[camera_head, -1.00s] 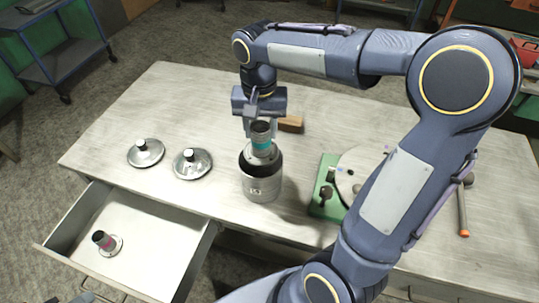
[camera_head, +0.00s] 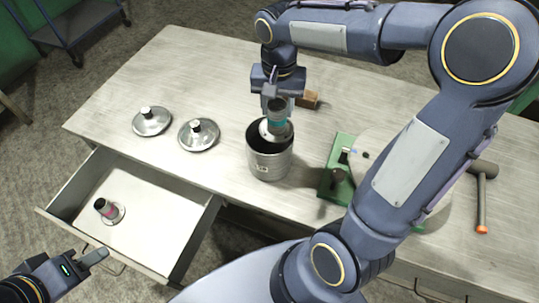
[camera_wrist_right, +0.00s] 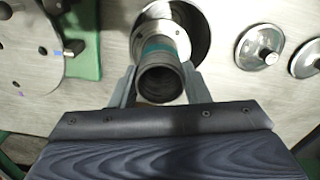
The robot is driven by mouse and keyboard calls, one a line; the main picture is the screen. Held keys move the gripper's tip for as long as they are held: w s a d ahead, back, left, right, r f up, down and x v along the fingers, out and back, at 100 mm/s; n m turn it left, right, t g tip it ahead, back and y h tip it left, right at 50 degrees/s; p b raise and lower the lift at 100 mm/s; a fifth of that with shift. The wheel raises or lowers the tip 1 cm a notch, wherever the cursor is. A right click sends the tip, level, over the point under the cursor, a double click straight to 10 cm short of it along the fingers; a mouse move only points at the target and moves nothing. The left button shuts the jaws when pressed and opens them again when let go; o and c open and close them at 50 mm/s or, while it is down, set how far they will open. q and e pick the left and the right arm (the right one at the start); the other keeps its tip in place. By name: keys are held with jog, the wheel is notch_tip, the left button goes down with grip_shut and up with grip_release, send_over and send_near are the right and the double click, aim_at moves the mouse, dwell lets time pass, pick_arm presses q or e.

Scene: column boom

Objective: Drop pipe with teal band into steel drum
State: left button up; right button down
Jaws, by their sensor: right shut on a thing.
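The pipe with the teal band (camera_head: 280,122) is dark, with a pale flange at its lower end. My right gripper (camera_head: 278,104) is shut on it and holds it upright at the mouth of the steel drum (camera_head: 270,167). In the right wrist view, the pipe (camera_wrist_right: 160,82) is between the fingers (camera_wrist_right: 158,75), and its flange overlaps the drum's dark opening (camera_wrist_right: 197,25). I cannot tell how deep the flange sits relative to the rim. My left gripper (camera_head: 95,257) is at the lower left, away from the drum; its jaw opening is unclear.
Two lidded-looking metal discs with knobs (camera_head: 152,121) (camera_head: 199,134) lie left of the drum. An open drawer (camera_head: 150,225) holds a pipe with a pink band (camera_head: 107,210). A green-based fixture (camera_head: 336,180), a wooden block (camera_head: 309,99) and a hammer (camera_head: 482,200) are to the right.

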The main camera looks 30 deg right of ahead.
jog(key=c, duration=0.7)
grip_release()
notch_tip(320, 180, up, 8)
jog(key=shift+f, duration=0.1)
jog(key=shift+s, duration=0.1)
